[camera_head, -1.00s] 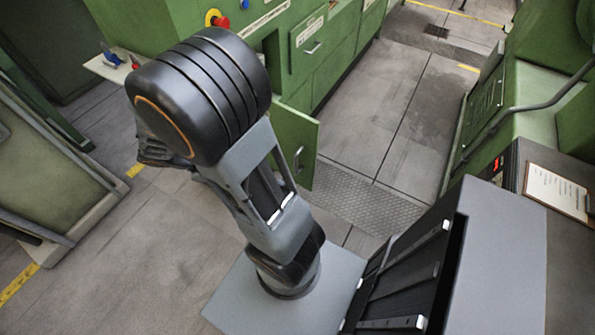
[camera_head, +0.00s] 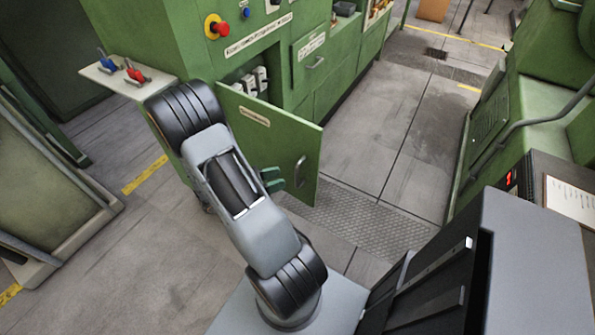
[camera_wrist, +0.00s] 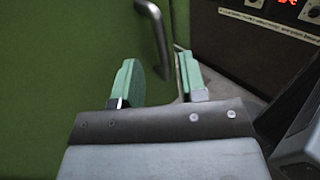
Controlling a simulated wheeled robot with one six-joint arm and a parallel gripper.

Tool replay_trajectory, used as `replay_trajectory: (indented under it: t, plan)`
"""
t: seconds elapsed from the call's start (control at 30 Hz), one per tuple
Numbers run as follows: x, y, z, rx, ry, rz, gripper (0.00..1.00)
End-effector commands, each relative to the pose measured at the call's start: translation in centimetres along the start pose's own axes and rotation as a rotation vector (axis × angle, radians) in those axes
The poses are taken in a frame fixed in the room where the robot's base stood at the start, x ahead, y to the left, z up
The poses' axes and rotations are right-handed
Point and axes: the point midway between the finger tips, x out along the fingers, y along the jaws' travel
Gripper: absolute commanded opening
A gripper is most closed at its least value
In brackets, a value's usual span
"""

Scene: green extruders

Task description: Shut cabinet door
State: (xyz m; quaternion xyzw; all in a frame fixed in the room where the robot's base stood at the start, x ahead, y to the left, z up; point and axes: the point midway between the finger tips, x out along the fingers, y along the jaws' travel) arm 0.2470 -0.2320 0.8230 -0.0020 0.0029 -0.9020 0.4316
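The green cabinet door (camera_head: 250,117) stands open, swung out from the green cabinet in the head view. It has a label near its top and a metal handle (camera_head: 300,172) near its free edge. My gripper (camera_head: 272,180) is low in front of the door's outer face, left of the handle. In the wrist view, the door (camera_wrist: 60,70) fills the left side, with its handle (camera_wrist: 156,35) beyond the fingertips. My gripper (camera_wrist: 160,80) has its two green fingers apart with nothing held between them. Whether a finger touches the door cannot be told.
The cabinet opening shows white parts (camera_head: 255,82) inside. A red button (camera_head: 216,26) sits above it. A small shelf (camera_head: 108,77) with blue and red tools juts out at left. A green machine (camera_head: 530,120) stands at right.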

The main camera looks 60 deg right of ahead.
Motion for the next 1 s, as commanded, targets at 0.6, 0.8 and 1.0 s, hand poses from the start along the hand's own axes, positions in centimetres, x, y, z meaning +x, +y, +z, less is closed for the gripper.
replay_trajectory:
  t: [0.6,0.8,1.0]
  plan:
    - [6.7,-0.1,0.0,0.0,0.001,-0.001,0.39]
    - [6.7,-0.1,0.0,0.0,0.001,0.0,0.39]
    - [6.7,-0.1,0.0,0.0,0.001,0.0,0.27]
